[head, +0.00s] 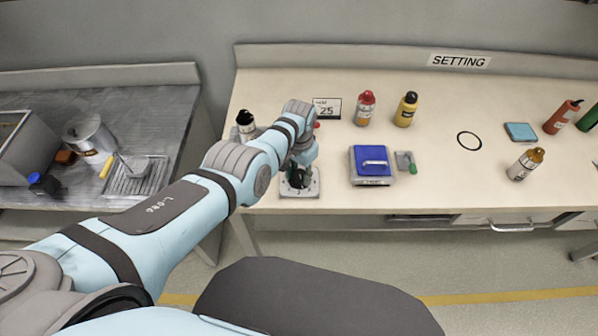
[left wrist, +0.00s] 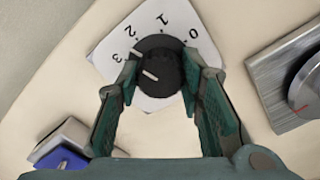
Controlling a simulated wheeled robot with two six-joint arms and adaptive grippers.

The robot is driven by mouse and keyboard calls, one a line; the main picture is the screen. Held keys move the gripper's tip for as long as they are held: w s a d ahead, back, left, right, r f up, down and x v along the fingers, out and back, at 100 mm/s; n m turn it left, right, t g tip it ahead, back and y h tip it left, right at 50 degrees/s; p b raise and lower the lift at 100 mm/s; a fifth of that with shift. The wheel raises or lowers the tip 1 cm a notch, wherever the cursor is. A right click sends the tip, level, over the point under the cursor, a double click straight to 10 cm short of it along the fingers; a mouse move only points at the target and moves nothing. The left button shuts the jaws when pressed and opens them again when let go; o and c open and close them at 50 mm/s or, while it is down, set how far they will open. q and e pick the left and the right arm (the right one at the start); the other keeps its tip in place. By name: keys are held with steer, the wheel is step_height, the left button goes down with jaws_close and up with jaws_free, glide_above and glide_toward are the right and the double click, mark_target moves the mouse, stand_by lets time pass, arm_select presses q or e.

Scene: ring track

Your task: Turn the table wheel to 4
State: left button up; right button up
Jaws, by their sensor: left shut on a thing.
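The table wheel (left wrist: 160,65) is a round black knob on a white plate (left wrist: 120,38) printed with 0, 1, 2 and 3; no 4 is readable. A white mark on the knob's face lies towards the lower left, on the side of the 3; its exact reading is unclear. In the head view the plate (head: 300,193) lies near the table's front edge, partly hidden by my arm. My left gripper (head: 299,168) is above it, pointing down. In the left wrist view its fingers (left wrist: 160,82) are on both sides of the knob, shut on it. My right gripper is not in view.
A blue-topped device (head: 368,158) stands right of the plate. A red bottle (head: 365,108), a yellow bottle (head: 405,110) and a number card (head: 327,107) stand behind. A metal box with a red-marked dial (left wrist: 300,85) is close beside the wheel in the wrist view.

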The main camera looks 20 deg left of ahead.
mark_target(299, 174)
arm_select(q)
steer(key=n, duration=1.2)
steer(key=shift+n, duration=0.3)
stand_by(0.3)
steer(key=o, duration=1.2)
step_height(299, 174, up, 12)
steer(key=shift+r, duration=0.1)
